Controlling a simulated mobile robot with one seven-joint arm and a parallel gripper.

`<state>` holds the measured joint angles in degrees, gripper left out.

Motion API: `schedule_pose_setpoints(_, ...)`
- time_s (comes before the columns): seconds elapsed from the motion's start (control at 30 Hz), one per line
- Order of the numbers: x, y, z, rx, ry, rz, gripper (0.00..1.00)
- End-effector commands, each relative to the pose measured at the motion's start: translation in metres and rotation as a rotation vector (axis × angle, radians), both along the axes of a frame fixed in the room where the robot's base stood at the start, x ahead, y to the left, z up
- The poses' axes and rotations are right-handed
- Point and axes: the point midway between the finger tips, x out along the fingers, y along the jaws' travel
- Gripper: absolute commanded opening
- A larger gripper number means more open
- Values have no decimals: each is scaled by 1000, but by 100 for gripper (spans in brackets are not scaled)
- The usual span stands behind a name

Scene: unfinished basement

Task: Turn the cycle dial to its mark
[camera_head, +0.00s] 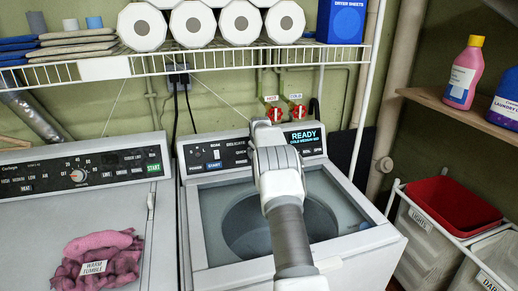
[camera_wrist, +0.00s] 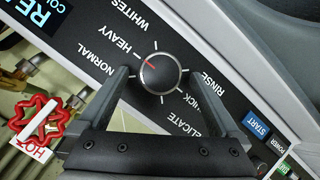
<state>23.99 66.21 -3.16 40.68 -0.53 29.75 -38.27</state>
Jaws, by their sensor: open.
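The cycle dial (camera_wrist: 160,74) is a round dark knob with a silver rim and a red pointer line, on the washer's black panel. The red line points up and left in the wrist view, toward the HEAVY label (camera_wrist: 117,46). Labels NORMAL, WHITES, RINSE, QUICK and DELICATE stand around it. My gripper (camera_wrist: 158,80) is open, with one finger on each side of the dial; contact cannot be told. In the head view my gripper (camera_head: 262,124) is at the washer panel and hides the dial.
The washer (camera_head: 195,215) has a glass-topped lid and a READY display (camera_head: 305,136). Red HOT and COLD valves (camera_head: 287,113) sit behind it. A wire shelf (camera_head: 200,60) with rolls hangs above. A dryer (camera_head: 50,215) with pink cloth stands left, a hamper rack (camera_head: 395,190) right.

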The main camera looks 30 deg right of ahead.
Motion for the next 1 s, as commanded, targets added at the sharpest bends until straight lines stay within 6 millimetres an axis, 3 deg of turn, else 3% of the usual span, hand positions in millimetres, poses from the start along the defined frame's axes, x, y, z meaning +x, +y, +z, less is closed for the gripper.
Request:
schedule_pose_setpoints(0.37,-15,8,18,0,0,0,99)
schedule_pose_setpoints(1.0,-73,41,89,-1,-3,1,99)
